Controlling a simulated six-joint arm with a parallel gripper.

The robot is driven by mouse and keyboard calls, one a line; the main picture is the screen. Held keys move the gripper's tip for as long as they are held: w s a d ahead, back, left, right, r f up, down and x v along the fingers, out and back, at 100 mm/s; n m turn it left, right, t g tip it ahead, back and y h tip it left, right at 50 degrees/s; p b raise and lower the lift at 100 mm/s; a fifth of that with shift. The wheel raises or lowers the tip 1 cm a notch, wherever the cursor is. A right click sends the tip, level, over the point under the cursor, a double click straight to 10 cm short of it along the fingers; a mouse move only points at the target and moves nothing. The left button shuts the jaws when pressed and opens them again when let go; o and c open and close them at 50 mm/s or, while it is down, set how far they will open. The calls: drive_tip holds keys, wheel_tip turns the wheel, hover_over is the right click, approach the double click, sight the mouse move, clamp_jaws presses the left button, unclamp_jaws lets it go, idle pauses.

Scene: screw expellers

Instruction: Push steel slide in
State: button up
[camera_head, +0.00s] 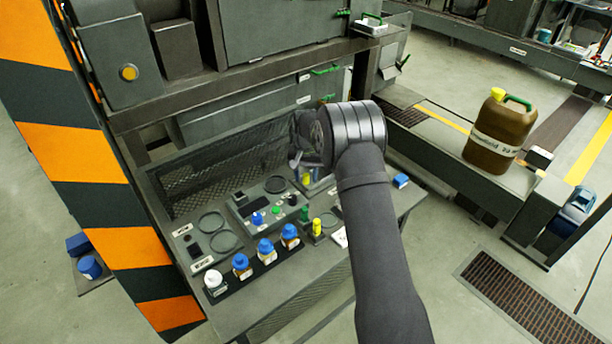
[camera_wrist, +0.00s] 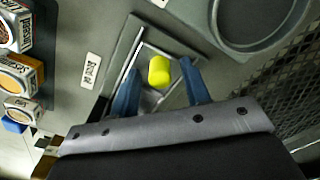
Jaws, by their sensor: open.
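My gripper (camera_wrist: 160,67) points down at the bench in the wrist view, its two blue fingers apart. A yellow knob (camera_wrist: 159,72) shows between the fingertips; I cannot tell whether either finger touches it. Bright metal (camera_wrist: 149,101), likely the steel slide, shows below the knob, within a grey frame with thin rails. The fingers and palm hide part of it, so how far it is out cannot be told. In the head view my gripper (camera_head: 304,158) is over the back of the bench, partly hidden by my wrist, with the yellow knob (camera_head: 306,178) just below.
Bottles with blue and white caps (camera_head: 265,250) stand in a row at the bench's front. Round grey rings (camera_head: 211,222) lie at the left. A mesh guard (camera_head: 225,165) runs along the back, close to my gripper. A brown canister (camera_head: 497,128) stands at the far right.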

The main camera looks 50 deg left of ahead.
drive_tip(key=shift+f, duration=0.25)
clamp_jaws()
drive_tip(key=shift+w, duration=1.9)
unclamp_jaws()
drive_tip(key=shift+r, duration=0.15)
wheel_tip(320, 180, up, 17)
